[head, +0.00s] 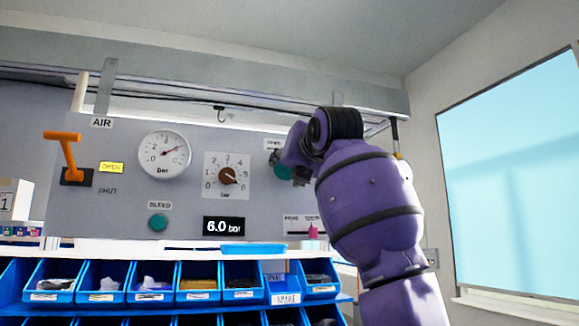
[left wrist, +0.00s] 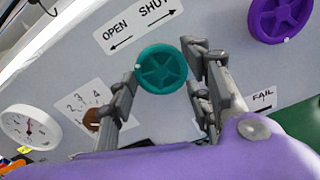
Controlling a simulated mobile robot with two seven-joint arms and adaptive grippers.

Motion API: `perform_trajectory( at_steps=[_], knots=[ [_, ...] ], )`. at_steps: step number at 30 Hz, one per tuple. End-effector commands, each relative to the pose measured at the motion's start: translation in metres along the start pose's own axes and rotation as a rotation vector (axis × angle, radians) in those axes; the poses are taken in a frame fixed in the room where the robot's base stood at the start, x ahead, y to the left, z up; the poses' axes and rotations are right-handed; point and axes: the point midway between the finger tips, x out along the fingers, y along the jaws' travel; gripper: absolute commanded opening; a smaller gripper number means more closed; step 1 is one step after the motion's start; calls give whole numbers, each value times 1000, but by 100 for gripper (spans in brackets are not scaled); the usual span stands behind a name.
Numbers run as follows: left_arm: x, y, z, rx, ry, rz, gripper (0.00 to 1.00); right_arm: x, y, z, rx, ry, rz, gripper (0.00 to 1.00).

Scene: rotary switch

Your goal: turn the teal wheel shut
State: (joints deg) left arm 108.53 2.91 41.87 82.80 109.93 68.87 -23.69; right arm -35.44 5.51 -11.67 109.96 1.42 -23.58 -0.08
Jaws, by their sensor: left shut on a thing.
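The teal wheel (left wrist: 162,69) is a round, spoked handwheel on the grey panel, below an OPEN/SHUT label with arrows (left wrist: 136,24) in the left wrist view. My left gripper (left wrist: 162,62) has one finger on each side of the wheel's rim and is shut on it. In the head view only a bit of teal (head: 276,144) shows beside my left gripper (head: 292,168), and my purple arm hides most of that area. My right gripper is not in view.
A purple wheel (left wrist: 280,16) is mounted to the right in the left wrist view. The panel holds a round gauge (head: 164,155), a dial with a brown knob (head: 228,176), an orange lever (head: 66,150) and a teal BLEED button (head: 158,222). Blue bins (head: 98,284) stand below.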

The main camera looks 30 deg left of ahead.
Motion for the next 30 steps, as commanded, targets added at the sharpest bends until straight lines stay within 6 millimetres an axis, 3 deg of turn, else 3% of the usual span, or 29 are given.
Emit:
perform_trajectory(
  at_steps=[15, 30],
  knots=[
    [2, 0, -2, 467, 8, -2, 20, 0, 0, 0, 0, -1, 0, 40],
    [1, 0, 0, 692, 5, -2, 20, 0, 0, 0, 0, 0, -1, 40]
  ],
)
